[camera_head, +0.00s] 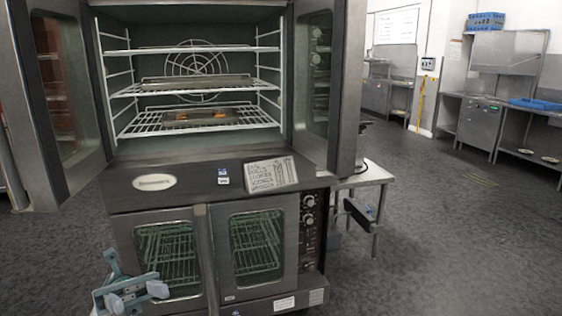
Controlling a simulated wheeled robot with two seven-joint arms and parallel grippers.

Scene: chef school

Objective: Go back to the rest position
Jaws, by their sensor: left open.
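My left gripper (136,295) is at the lower left, in front of the lower oven's glass doors. It is open, with nothing between its fingers. The upper oven (240,181) stands in front of me with both doors swung open. A tray (228,121) with orange-brown food lies on its lowest visible rack, apart from my gripper.
The open left door (32,110) and right door (342,80) stick out towards me. The lower oven's doors (257,245) are shut. A small steel table (372,172) stands right of the oven. The grey floor (450,240) is clear on the right, with steel counters (480,125) beyond.

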